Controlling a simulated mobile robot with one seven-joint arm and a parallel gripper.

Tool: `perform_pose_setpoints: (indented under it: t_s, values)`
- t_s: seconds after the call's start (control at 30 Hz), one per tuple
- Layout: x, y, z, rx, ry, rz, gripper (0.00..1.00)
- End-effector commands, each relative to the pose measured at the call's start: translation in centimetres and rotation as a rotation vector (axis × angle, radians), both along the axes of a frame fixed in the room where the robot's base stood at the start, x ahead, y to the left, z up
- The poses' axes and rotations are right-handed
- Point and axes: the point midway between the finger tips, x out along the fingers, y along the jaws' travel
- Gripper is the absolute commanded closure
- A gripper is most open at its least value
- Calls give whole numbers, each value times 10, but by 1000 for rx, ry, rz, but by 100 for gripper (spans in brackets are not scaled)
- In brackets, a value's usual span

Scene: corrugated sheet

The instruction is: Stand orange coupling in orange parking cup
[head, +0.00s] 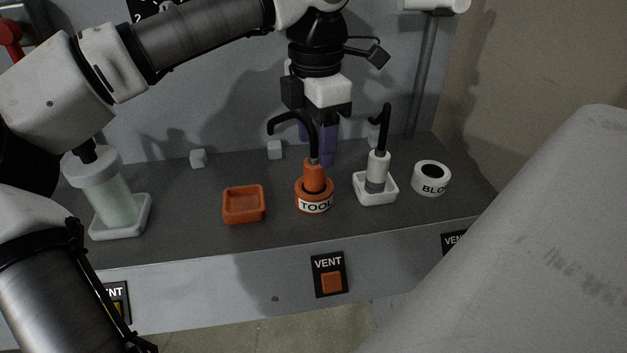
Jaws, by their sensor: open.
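The orange coupling (314,178) with a black hooked hose stands upright in the round orange socket labelled TOOL (314,206). The square orange parking cup (244,217) sits to its left and is empty. My gripper (326,158) points down with purple fingers, just above and behind the coupling in this view. It is open and holds nothing. The hose passes in front of the fingers and partly hides them. I cannot tell whether a finger touches the coupling.
A white coupling (378,168) stands in a square white cup (376,197) close on the right. An empty round white socket labelled BLOW (432,181) is farther right. A pale green jar (108,203) stands at the left. Small white blocks (198,158) lie behind.

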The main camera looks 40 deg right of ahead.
Motion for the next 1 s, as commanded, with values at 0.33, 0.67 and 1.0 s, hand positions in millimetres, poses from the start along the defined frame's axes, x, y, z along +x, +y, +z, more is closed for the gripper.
perform_pose_setpoints:
  t_s: [0.33,0.67,1.0]
  values:
    - [1,0,-26,1,2,0,43]
    - [2,0,-64,-2,2,-1,43]
    - [2,0,-63,-2,2,-1,68]
